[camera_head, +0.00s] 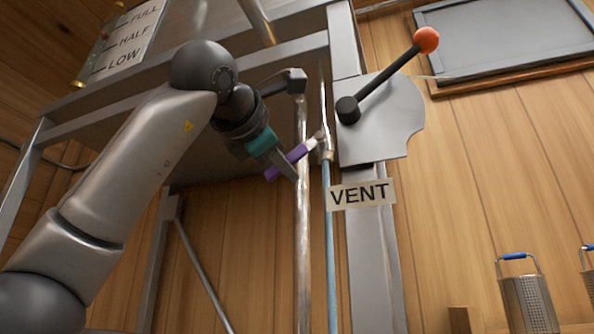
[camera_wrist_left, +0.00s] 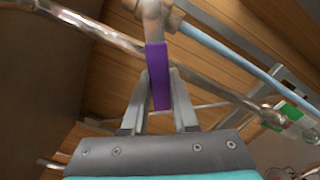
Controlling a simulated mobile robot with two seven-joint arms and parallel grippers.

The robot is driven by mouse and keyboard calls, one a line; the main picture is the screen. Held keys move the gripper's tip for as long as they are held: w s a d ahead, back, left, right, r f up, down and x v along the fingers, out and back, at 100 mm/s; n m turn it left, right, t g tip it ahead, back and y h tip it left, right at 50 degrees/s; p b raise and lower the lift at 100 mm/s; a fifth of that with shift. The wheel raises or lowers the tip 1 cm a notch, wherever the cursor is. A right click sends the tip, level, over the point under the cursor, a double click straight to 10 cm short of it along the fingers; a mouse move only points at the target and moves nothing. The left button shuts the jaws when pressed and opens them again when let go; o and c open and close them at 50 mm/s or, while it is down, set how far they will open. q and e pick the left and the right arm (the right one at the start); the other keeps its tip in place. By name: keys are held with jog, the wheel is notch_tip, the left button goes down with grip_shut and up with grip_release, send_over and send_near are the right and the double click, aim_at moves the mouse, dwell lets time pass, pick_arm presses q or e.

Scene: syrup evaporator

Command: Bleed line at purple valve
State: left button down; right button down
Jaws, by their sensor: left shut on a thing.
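The purple valve handle (camera_head: 290,160) sticks out down and to the left from a small metal fitting on a thin line. In the left wrist view the purple handle (camera_wrist_left: 156,72) runs between my two fingers, with its fitting (camera_wrist_left: 154,18) at the top. My left gripper (camera_head: 286,168) is shut on the handle. It also shows in the left wrist view (camera_wrist_left: 160,88). The light blue tube (camera_head: 331,240) runs straight down below the fitting. My right gripper is not in view.
A metal pipe (camera_head: 302,220) stands just left of the blue tube. A lever with an orange knob (camera_head: 427,40) and a VENT sign (camera_head: 361,195) are on the post to the right. Mesh baskets (camera_head: 528,300) are at the lower right.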

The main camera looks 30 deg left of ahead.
pick_arm(q)
jog(key=shift+a+r+m+p, duration=0.15)
jog(key=shift+r+m+p, duration=0.25)
jog(key=shift+r, duration=0.1)
jog(key=shift+s+a+r+m+p, duration=0.1)
jog(key=shift+a+r+m+p, duration=0.1)
jog(key=shift+r+m+p, duration=0.45)
jog(key=shift+a+r+m, duration=0.1)
jog(key=shift+r+m, duration=0.05)
jog(key=shift+m, duration=0.8)
jog(key=shift+r+m, duration=0.65)
jog(key=shift+m, duration=0.55)
jog(key=shift+s, duration=0.1)
jog(key=c, duration=0.7)
grip_release()
jog(key=b+v, duration=0.3)
jog(key=v, duration=1.2)
jog(key=shift+s+a, duration=0.1)
jog(key=shift+s, duration=0.05)
